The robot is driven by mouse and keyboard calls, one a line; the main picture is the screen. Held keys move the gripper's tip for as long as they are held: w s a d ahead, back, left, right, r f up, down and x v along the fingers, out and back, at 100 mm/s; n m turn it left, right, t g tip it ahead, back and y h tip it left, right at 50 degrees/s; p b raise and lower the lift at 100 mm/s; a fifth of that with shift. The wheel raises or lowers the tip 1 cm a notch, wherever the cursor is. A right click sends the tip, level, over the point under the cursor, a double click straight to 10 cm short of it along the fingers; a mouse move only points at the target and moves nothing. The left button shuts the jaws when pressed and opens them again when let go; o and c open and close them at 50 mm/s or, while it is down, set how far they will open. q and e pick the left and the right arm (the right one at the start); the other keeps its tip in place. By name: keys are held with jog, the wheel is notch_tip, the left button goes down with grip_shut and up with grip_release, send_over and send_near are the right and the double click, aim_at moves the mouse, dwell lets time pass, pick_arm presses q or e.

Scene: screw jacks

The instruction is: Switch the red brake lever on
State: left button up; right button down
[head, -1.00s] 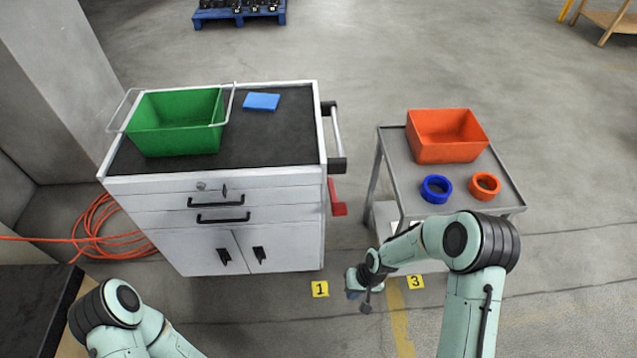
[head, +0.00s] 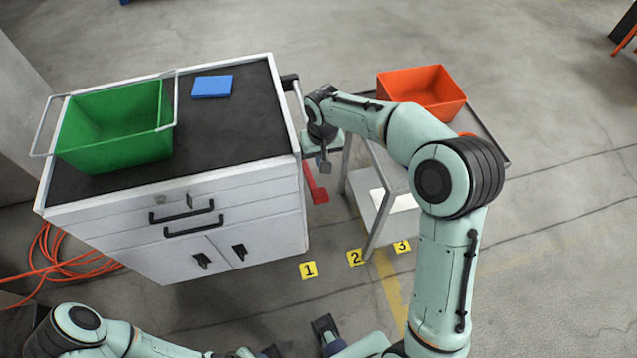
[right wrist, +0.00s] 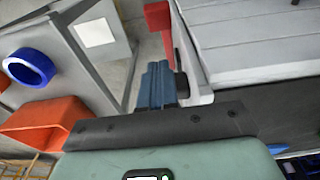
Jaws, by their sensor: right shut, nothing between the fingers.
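The red brake lever (head: 316,184) hangs at the right side of the white drawer cabinet (head: 250,215), below its handle, and slopes down to the right. In the right wrist view the red lever (right wrist: 158,16) is at the top, beyond the fingertips and apart from them. My right gripper (head: 307,153) is beside the cabinet's right side, just above the lever. Its blue fingers (right wrist: 158,75) are shut and empty. My left gripper (head: 268,351) seems to be at the bottom edge of the head view, mostly cut off.
A green bin (head: 115,130) and a blue block (head: 212,87) are on the cabinet. A grey cart (head: 365,215) stands close on the right with an orange bin (head: 425,92); its blue ring (right wrist: 28,67) shows in the wrist view. The gap between cabinet and cart is narrow.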

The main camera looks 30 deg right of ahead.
jog(key=f, duration=0.6)
jog(key=w+f, duration=0.1)
jog(key=f, duration=0.3)
jog(key=shift+w+d, duration=0.1)
jog(key=shift+d, duration=0.05)
jog(key=f, duration=0.1)
jog(key=s+f, duration=0.1)
jog(key=f, duration=0.1)
jog(key=shift+b, duration=0.35)
jog(key=shift+s+f, duration=0.15)
jog(key=shift+f, duration=0.25)
jog(key=shift+a, duration=0.2)
